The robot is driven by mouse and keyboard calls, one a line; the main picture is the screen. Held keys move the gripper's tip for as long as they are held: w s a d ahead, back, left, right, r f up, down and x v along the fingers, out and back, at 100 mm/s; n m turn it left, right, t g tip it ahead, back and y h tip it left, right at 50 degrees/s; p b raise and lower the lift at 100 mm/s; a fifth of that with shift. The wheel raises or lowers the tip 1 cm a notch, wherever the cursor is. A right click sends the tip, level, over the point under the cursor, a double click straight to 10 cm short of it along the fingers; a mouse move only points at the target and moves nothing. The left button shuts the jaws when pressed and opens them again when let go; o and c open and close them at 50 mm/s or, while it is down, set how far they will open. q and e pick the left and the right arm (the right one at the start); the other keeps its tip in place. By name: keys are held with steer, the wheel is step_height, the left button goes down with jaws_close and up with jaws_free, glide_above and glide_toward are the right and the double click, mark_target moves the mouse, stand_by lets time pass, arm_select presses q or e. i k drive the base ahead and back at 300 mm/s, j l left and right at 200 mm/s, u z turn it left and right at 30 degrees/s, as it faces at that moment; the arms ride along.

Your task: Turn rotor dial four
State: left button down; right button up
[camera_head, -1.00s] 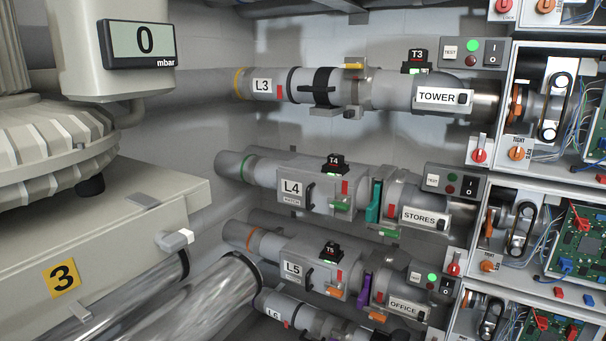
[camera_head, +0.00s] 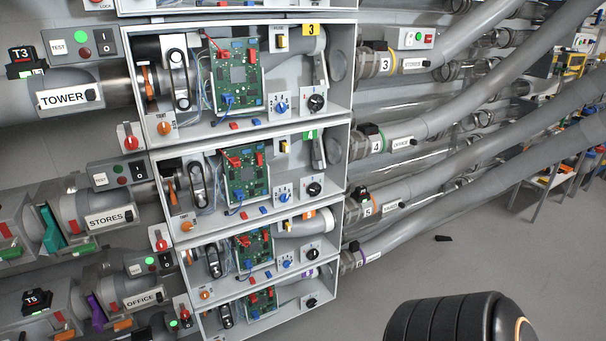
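The open cabinet bay with a green "4" label (camera_head: 311,134) is the second from the top in the middle of the head view. On its right side are a blue dial (camera_head: 284,196) on a small white numbered plate and a black dial (camera_head: 314,189) on another white plate. I cannot read which of them is marked as the rotor dial, and their exact settings are too small to tell. Neither gripper shows. A dark ribbed rounded part, probably of my own arm, fills the bottom right of the view.
Bay three (camera_head: 311,29) is above, with its own blue and black dials, and further bays are below. Each holds a green circuit board (camera_head: 245,178) and loose red and blue pieces. Grey pipes (camera_head: 470,180) run off to the right. Open floor lies at lower right.

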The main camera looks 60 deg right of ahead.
mark_target(314, 188)
steer(key=z, duration=1.9)
